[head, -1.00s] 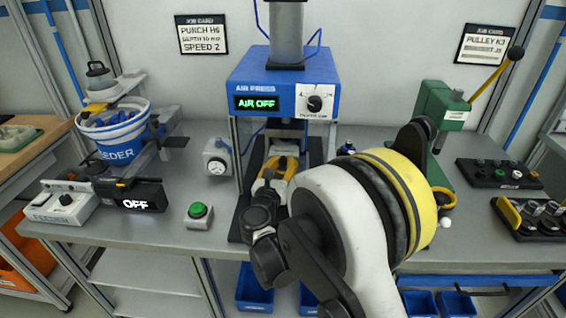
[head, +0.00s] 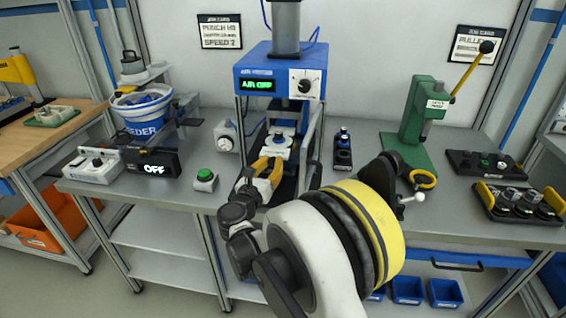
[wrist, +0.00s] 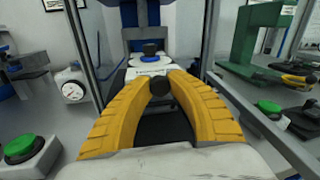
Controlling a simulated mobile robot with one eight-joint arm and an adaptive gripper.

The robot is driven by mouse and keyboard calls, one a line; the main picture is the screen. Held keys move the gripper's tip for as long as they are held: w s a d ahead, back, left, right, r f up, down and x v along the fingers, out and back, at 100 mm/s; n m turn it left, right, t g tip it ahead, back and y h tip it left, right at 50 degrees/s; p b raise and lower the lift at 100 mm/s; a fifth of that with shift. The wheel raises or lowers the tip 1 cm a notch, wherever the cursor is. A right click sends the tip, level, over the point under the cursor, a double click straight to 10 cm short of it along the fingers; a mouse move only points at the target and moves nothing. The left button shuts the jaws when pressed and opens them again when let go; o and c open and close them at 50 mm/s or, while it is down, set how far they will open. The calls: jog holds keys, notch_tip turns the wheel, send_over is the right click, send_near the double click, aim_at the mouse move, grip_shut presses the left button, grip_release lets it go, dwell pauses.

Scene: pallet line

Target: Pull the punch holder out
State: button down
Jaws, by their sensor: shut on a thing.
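The punch holder (head: 274,152) looks like a pale plate in the open bay of the blue air press (head: 280,72). A round white and blue piece with a black top (wrist: 150,54) sits on it, also visible in the head view (head: 280,138). A dark round knob (wrist: 159,86) is at the plate's near end. My gripper (head: 266,168) has yellow curved fingers, and they also show in the wrist view (wrist: 159,82). They are closed around the knob from both sides, in front of the press. The press display reads AIR OFF. How far the plate stays inside is hard to tell.
Press posts stand close on both sides of my fingers. A gauge box (head: 225,136) and a green button box (head: 205,180) are to the left. A small black stand (head: 343,150) and a green lever press (head: 415,115) are to the right.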

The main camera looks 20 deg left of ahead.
jog(key=s+d, duration=0.1)
jog(key=s, duration=0.5)
jog(key=shift+s+d+b, duration=0.25)
jog(key=shift+s+b, duration=0.05)
jog(key=shift+s, duration=0.1)
jog(key=shift+f, duration=0.1)
jog(key=c, duration=1.5)
grip_release()
jog(key=shift+s, duration=0.15)
jog(key=s, duration=1.2)
jog(key=shift+d, duration=0.4)
